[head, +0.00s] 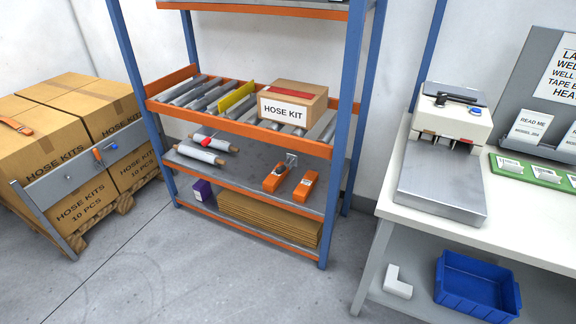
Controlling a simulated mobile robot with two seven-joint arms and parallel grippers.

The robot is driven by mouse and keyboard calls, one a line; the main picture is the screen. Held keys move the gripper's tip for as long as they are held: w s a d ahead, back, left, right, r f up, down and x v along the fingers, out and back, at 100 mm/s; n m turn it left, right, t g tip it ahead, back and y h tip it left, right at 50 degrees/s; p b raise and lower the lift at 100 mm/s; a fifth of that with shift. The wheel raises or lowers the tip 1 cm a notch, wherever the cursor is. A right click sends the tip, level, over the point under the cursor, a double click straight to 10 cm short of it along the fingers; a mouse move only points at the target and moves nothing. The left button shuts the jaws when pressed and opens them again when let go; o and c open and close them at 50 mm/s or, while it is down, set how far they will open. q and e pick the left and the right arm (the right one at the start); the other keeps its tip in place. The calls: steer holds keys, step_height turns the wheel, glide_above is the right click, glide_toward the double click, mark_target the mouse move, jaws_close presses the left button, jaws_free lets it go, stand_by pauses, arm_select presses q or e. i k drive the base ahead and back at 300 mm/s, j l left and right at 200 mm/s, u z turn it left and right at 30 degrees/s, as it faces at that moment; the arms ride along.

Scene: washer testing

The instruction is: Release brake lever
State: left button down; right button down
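No part is labelled as the brake lever. A small orange piece (98,155) with a blue end sits on the grey metal panel (72,178) in front of the carton stack at the left. A yellow upright plate (237,101) stands across the grey rollers (196,90) on the rack's roller shelf, left of the HOSE KIT box (292,103). I cannot tell which of these, if either, is the lever. Neither of my grippers is in view.
Stacked cartons (70,95) rest on a wooden pallet (122,203) at left. The blue-post rack (354,100) holds rolls and orange tape dispensers (275,177). A white bench (520,215) with a taping machine (450,120) stands at right; a blue bin (476,287) sits below. Front floor is clear.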

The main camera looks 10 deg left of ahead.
mark_target(280, 170)
steer(key=i+j+z, duration=0.5)
steer(key=i+j, duration=0.45)
steer(key=j, duration=0.15)
